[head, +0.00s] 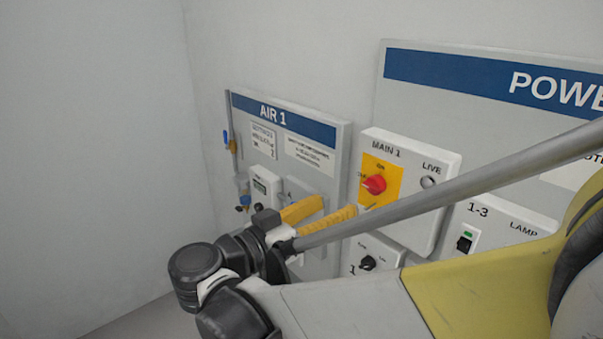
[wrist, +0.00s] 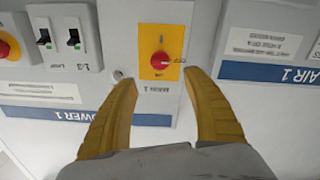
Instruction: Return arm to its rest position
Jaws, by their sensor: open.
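My gripper (head: 327,214) is in front of the wall panels in the head view, with its yellow fingers pointing toward the MAIN 1 box. In the wrist view my gripper (wrist: 160,108) is open, with nothing between its fingers. The MAIN 1 box (head: 405,210) carries a red rotary knob (head: 374,185) on a yellow plate. The wrist view shows the knob (wrist: 159,61) upside down, beyond and between the fingertips; no contact with it shows. My arm crosses the lower right of the head view and hides part of the panels.
The AIR 1 panel (head: 341,145) hangs left of the POWER panel (head: 450,92). A 1-3 LAMP switch box (head: 490,222) and a small box with a black knob (head: 367,262) are close to my arm. Bare wall (head: 90,130) and open space lie at the left.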

